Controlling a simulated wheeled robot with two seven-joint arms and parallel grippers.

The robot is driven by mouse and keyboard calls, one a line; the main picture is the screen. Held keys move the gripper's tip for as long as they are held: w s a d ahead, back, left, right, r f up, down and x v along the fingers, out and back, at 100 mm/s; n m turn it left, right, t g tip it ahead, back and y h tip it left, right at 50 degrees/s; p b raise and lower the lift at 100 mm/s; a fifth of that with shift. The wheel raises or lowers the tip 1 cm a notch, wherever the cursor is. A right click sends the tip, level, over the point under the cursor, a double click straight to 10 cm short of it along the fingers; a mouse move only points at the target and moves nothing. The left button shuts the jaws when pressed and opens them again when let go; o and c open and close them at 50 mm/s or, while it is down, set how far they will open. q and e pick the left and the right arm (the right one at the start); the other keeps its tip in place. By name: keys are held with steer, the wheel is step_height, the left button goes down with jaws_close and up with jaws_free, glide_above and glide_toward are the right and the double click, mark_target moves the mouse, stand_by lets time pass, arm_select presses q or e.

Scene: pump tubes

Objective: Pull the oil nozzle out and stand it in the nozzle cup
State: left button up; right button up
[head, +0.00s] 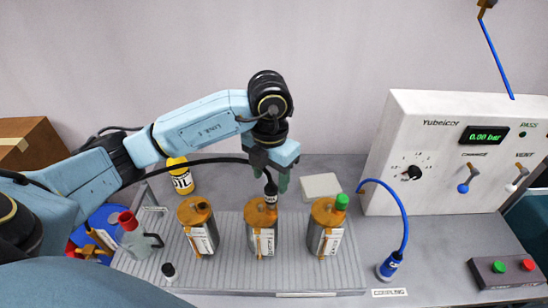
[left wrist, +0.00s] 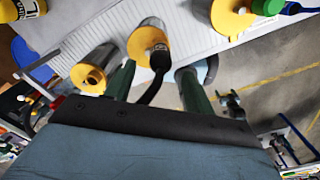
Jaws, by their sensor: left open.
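The black oil nozzle (head: 271,193) stands in the top of the middle yellow-capped metal tube (head: 261,235). Its dark hose (head: 205,161) rises from it and runs off to the left. In the left wrist view the nozzle (left wrist: 158,58) sits in the yellow cap. My left gripper (head: 270,176) points down just above the nozzle. In the wrist view its green fingers (left wrist: 157,72) are apart, with the hose between them. My right gripper is not seen.
Similar tubes stand left (head: 198,228) and right (head: 325,230), the right one green-capped. A grey can with a red cap (head: 131,236) and a yellow bottle (head: 181,177) are left. A white control box (head: 440,205) and blue coupling hose (head: 405,222) are right.

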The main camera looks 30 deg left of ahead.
mark_target(270, 188)
arm_select(q)
step_height(270, 188, down, 4)
steer(key=shift+r, duration=0.1)
step_height(270, 188, down, 5)
steer(key=shift+w+r, duration=0.1)
steer(key=shift+r, duration=0.05)
steer(key=shift+f, duration=0.35)
steer(key=c, duration=1)
steer(key=o, duration=1)
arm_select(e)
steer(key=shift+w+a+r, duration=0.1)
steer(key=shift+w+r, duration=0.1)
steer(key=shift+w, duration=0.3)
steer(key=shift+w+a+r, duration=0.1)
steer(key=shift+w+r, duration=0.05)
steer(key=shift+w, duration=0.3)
arm_select(q)
steer(key=shift+r, duration=0.15)
